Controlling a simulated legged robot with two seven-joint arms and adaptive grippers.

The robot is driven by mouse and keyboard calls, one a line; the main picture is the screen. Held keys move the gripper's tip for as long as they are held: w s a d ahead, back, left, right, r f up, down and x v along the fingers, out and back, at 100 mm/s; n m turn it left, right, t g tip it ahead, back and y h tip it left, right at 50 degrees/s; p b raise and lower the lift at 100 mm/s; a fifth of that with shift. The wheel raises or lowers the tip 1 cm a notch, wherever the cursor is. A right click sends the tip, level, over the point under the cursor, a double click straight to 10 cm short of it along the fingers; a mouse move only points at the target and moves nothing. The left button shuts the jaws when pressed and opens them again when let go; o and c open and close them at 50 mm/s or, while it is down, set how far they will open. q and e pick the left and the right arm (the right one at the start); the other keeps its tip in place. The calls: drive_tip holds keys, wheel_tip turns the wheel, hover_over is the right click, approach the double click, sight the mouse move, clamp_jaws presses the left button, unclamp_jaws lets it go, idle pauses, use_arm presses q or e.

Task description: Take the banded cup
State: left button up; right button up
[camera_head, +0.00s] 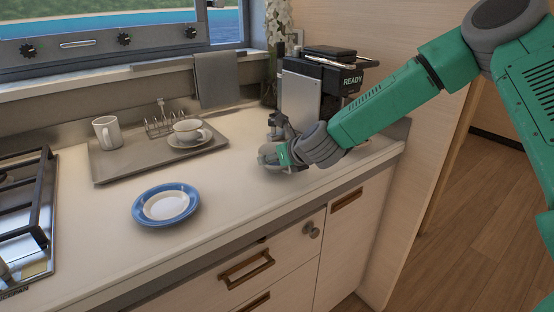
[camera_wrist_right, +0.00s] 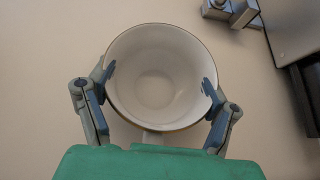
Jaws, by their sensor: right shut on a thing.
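A white cup (camera_wrist_right: 155,80) with a thin brownish band at its rim fills the middle of the right wrist view. I look down into it and it is empty. My right gripper (camera_wrist_right: 160,88) is shut on this cup, with one finger pressed on each side. In the head view my right gripper (camera_head: 278,157) is over the right part of the counter, in front of the coffee machine. There the cup is mostly hidden by the gripper. I cannot tell whether its base touches the counter. My left gripper is not in view.
The coffee machine (camera_head: 300,96) stands close behind my right gripper. A grey tray (camera_head: 112,171) at the left holds a mug (camera_head: 107,134), a rack (camera_head: 164,124) and another cup (camera_head: 187,131) on a saucer. A blue-rimmed plate (camera_head: 166,204) lies in front. A hob (camera_head: 30,215) is far left.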

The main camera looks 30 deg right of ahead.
drive_tip(key=shift+r+p, duration=0.4)
drive_tip(key=shift+r, duration=0.3)
wheel_tip(320, 180, up, 9)
drive_tip(key=p, duration=0.7)
idle(1.0)
